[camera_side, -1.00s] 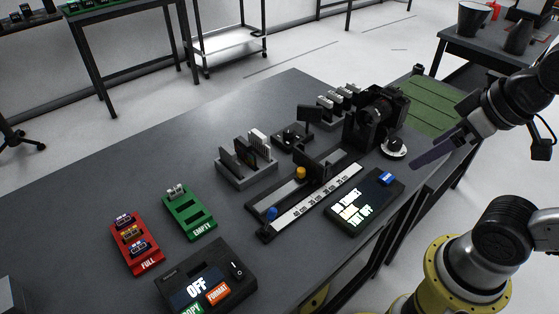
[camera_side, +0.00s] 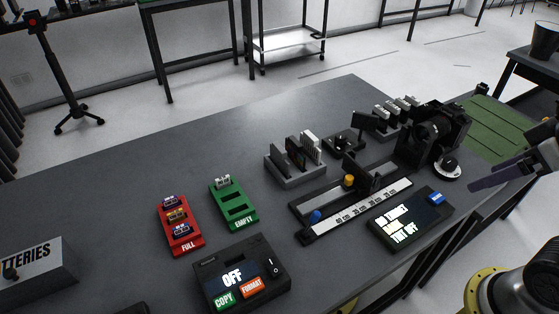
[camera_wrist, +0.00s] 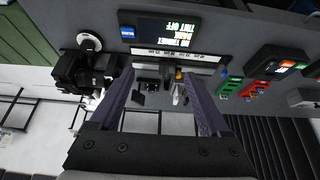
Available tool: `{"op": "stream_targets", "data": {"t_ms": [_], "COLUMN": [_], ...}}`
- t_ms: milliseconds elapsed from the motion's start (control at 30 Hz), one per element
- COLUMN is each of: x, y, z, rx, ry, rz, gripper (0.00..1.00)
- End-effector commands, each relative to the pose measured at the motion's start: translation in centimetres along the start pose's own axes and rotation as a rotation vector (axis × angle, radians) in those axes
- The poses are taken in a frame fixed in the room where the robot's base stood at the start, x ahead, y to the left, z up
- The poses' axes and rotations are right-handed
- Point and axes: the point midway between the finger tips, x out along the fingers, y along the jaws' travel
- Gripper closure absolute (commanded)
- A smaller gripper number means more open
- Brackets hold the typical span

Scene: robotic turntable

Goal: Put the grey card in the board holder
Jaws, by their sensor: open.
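A grey rack (camera_side: 297,178) stands mid-table in the side view with several upright cards in its slots. A dark grey card (camera_side: 280,160) is at its left, a black one in the middle and a pale grey one (camera_side: 312,148) at its right; I cannot tell which is the grey card. Behind the label strip, a black rail (camera_side: 302,207) with blue and yellow knobs carries an upright dark plate (camera_side: 359,168). I cannot tell whether this is the board holder. My gripper (camera_wrist: 158,75) is open and empty, its purple fingers (camera_side: 500,178) at the right edge of the side view, away from the rack.
A black camera (camera_side: 435,130) stands between my gripper and the rack. A display (camera_side: 409,218) lies in front of the rail. Red (camera_side: 180,228) and green (camera_side: 234,206) trays and an OFF box (camera_side: 241,275) are at left. The back left tabletop is clear.

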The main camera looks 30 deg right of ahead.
Motion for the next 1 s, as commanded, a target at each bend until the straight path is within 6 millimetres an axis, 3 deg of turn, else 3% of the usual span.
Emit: {"op": "stream_targets", "data": {"t_ms": [33, 233, 500, 600, 667, 767, 1000], "x": [0.0, 0.0, 0.0, 0.0, -0.2, -1.1, -1.4], "y": [0.0, 0.0, 0.0, -0.1, -0.3, -0.9, -2.9], "z": [0.0, 0.0, 0.0, -1.0, -2.4, -6.4, -17.3], "rx": [0.000, 0.000, -0.003, -0.012, -0.011, 0.002, 0.083], "ry": [0.000, 0.000, 0.001, 0.043, 0.105, 0.270, 0.617], "rz": [0.000, 0.000, 0.000, -0.003, -0.013, -0.043, -0.130], "gripper": [0.31, 0.65, 0.65, 0.65, 0.65, 0.65, 0.65]}}
